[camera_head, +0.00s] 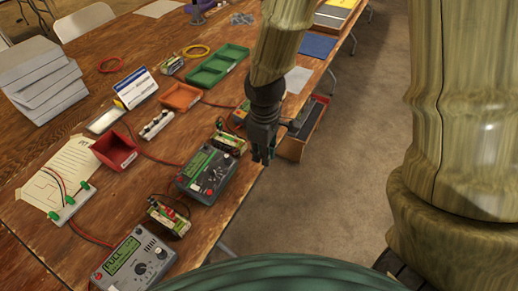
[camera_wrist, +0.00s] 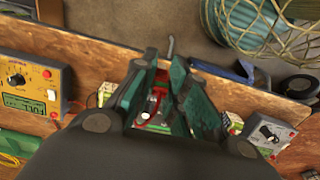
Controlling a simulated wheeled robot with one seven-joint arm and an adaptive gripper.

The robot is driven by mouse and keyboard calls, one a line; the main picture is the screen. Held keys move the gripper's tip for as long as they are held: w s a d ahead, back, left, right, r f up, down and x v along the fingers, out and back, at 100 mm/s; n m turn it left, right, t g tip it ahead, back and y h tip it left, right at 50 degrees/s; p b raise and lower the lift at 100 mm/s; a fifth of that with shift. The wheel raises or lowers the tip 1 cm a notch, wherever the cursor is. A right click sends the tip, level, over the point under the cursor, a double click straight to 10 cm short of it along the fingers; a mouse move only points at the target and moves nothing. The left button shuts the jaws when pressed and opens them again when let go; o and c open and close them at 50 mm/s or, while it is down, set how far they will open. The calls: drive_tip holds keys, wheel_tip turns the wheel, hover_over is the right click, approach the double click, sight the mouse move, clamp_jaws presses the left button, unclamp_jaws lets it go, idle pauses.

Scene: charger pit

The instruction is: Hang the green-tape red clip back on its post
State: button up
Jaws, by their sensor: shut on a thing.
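My gripper (camera_head: 263,158) hangs at the table's right edge, to the right of a battery (camera_head: 229,142) with clips on it. In the wrist view my gripper (camera_wrist: 163,70) has its dark green fingers close together around a small red piece (camera_wrist: 161,80), which looks like the red clip. I cannot make out its green tape. A red lead (camera_wrist: 153,106) loops down between the fingers. Its post is not clear in either view, as the gripper covers that area. A charger (camera_head: 206,174) stands below and left of the gripper; another charger (camera_head: 137,261) reading FULL stands nearer.
Another battery (camera_head: 168,216) with clips sits between the two chargers. Floor (camera_head: 330,190) lies open to the right.

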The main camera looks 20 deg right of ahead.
idle(0.3)
wheel_tip(320, 180, up, 4)
drive_tip(key=p, duration=0.4)
drive_tip(key=shift+f, duration=0.1)
drive_tip(key=w+a+p, duration=0.2)
drive_tip(key=a, duration=0.5)
drive_tip(key=w+a+p, duration=0.2)
drive_tip(key=w+a, duration=0.1)
drive_tip(key=a, duration=0.5)
drive_tip(key=w+a+p, duration=0.2)
drive_tip(key=a, duration=0.6)
drive_tip(key=shift+w+a+p, duration=0.2)
drive_tip(key=shift+w+p, duration=0.05)
drive_tip(key=shift+p, duration=0.1)
drive_tip(key=shift+f, duration=0.1)
drive_tip(key=shift+f, duration=0.3)
drive_tip(key=shift+f+b, duration=1.5)
drive_tip(key=shift+f, duration=1.8)
drive_tip(key=shift+f+p, duration=0.2)
drive_tip(key=shift+p, duration=0.35)
drive_tip(key=o, duration=0.9)
drive_tip(key=shift+c, duration=0.2)
